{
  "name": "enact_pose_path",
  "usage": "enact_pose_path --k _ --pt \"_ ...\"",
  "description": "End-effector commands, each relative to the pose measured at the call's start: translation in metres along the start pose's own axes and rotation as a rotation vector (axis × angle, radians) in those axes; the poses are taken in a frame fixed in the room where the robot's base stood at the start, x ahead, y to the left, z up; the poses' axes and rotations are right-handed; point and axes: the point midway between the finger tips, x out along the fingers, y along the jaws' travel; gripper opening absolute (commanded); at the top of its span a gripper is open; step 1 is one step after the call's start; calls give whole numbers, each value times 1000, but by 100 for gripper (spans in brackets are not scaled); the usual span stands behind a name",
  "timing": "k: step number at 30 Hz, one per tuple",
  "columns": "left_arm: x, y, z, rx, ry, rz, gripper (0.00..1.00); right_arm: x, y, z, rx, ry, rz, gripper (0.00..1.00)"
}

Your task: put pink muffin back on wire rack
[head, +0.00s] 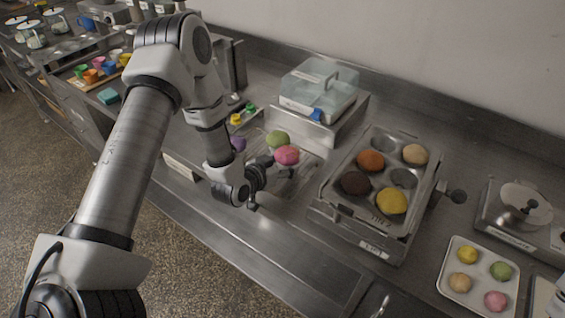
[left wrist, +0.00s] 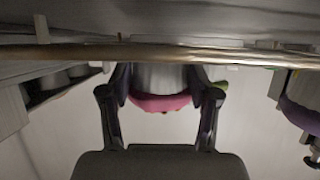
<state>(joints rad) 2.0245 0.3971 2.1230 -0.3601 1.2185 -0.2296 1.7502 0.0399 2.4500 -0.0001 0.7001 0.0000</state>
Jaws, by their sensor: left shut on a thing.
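The pink muffin (head: 287,155) is at the tips of my left gripper (head: 268,168) in the head view, over or at the wire rack (head: 297,180). The left gripper is shut on it. In the left wrist view the muffin's pink top (left wrist: 160,103) and pale cup sit between the two fingers of my left gripper (left wrist: 160,92). I cannot tell whether the muffin's base touches the rack. A green muffin (head: 278,139) is just behind the pink one. A purple muffin (head: 238,144) is to the left, partly hidden by my arm. My right gripper is not in view.
A muffin tin (head: 333,190) with several muffins stands to the right. A white tray (head: 451,283) with small muffins lies at the far right. A clear lidded box (head: 320,88) stands behind the rack. The steel counter in front of the rack is clear.

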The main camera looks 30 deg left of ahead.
Motion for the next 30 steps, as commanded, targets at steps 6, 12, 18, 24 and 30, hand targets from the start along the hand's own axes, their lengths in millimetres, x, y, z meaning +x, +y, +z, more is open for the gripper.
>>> enact_pose_path --k 6,12,18,24,30 --pt "1 0 2 0 0 0 87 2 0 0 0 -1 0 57" --pt "1 0 2 0 0 0 87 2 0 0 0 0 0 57" --pt "-4 -1 0 -2 -1 -1 87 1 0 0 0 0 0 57" --pt "-44 -2 2 -9 -2 -3 87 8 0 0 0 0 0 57" --pt "-97 -1 -1 -10 1 -2 87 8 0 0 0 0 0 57"
